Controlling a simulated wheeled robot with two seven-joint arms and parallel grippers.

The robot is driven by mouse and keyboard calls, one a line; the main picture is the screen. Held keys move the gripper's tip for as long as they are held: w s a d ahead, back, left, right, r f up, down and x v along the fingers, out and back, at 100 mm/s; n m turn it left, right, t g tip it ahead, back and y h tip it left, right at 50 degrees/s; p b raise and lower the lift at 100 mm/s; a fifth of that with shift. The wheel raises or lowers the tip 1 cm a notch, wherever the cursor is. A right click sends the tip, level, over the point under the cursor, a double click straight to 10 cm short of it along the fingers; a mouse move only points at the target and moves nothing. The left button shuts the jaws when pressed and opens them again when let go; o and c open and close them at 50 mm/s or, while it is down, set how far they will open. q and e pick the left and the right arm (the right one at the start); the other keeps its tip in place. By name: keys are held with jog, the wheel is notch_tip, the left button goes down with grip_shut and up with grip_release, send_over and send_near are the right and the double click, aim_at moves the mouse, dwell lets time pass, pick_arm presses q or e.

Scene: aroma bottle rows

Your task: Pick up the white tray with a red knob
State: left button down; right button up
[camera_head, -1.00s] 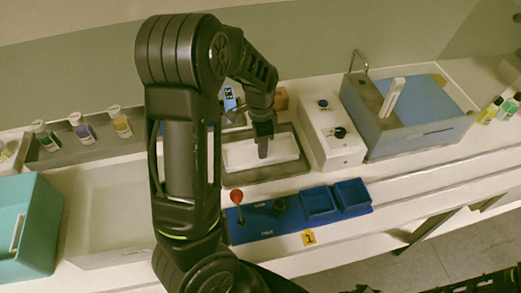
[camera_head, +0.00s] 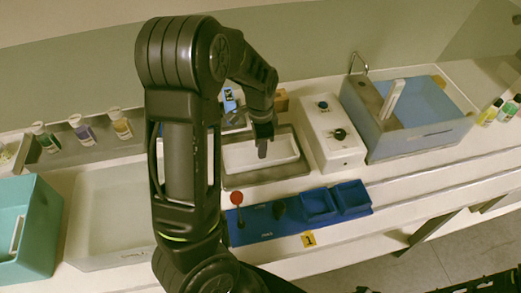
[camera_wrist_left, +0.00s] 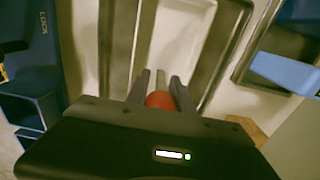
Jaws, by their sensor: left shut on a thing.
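The white tray (camera_head: 240,157) sits within a dark metal-rimmed recess in the middle of the counter. It also shows in the left wrist view (camera_wrist_left: 185,45). My left gripper (camera_head: 263,148) points down over the tray. In the left wrist view, its fingers (camera_wrist_left: 158,88) are shut around the red knob (camera_wrist_left: 160,100). The knob is hidden by my gripper in the head view. I cannot tell whether the tray is clear of the recess floor. My right gripper is not in view.
A blue panel (camera_head: 268,222) with a red-topped lever (camera_head: 237,198) lies in front. A white control box (camera_head: 333,138) and a blue-filled bin (camera_head: 430,105) stand right. A teal bin (camera_head: 35,235) and several bottles (camera_head: 84,130) are left.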

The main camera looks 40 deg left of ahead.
pick_arm(q)
jog(key=shift+r, duration=0.1)
notch_tip(320, 180, up, 10)
jog(key=shift+f+b, duration=0.1)
jog(key=shift+b, duration=0.3)
dwell(0.5)
